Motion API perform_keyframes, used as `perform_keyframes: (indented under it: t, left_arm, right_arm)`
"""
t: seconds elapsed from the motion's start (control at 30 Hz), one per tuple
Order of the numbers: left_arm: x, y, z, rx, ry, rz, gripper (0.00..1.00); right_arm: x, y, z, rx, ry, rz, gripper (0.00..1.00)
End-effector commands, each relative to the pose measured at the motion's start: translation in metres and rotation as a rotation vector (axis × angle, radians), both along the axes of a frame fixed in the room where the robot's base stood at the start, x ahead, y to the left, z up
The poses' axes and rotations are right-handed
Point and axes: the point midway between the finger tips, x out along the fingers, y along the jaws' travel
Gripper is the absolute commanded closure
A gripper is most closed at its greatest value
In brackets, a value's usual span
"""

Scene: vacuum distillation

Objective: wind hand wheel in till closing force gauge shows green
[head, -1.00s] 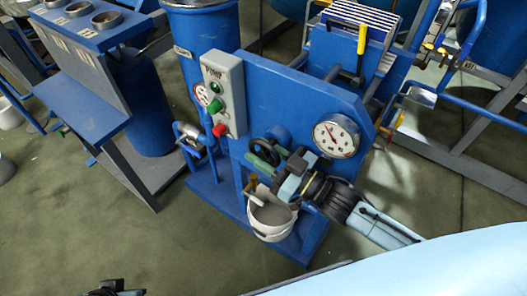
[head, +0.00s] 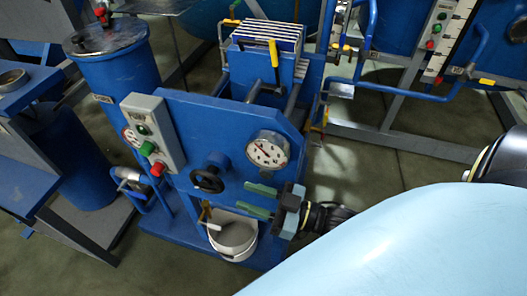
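The black hand wheel (head: 208,179) sits on the front of the blue panel (head: 200,130). The round white gauge (head: 268,152) is to its upper right; its dark needle shows, but its colour zones are too small to read. My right gripper (head: 258,200) has green fingers, spread apart with nothing between them. It is to the right of the wheel, clear of it, just below the gauge and pointing left. My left gripper is not in view.
A grey box (head: 153,133) with green and red buttons is on the panel's left. A white bucket (head: 234,236) hangs below the wheel. A stack of plates (head: 268,36) is behind the panel. My pale blue arm covers the lower right.

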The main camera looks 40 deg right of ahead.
Motion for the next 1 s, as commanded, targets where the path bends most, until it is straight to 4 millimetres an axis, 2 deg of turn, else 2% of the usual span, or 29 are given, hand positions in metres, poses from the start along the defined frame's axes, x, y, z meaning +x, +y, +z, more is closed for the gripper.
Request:
perform_keyframes:
  t: [0.1, 0.27, 1.0]
  left_arm:
    - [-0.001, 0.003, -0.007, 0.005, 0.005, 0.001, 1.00]
    - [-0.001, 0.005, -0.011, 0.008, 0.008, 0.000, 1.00]
    - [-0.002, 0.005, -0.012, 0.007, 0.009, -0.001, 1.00]
  right_arm:
    - [-0.012, -0.009, -0.002, -0.001, 0.003, 0.000, 0.65]
    - [-0.019, -0.015, -0.004, -0.001, -0.001, 0.000, 0.65]
    - [-0.017, -0.014, -0.004, -0.006, 0.008, -0.010, 0.65]
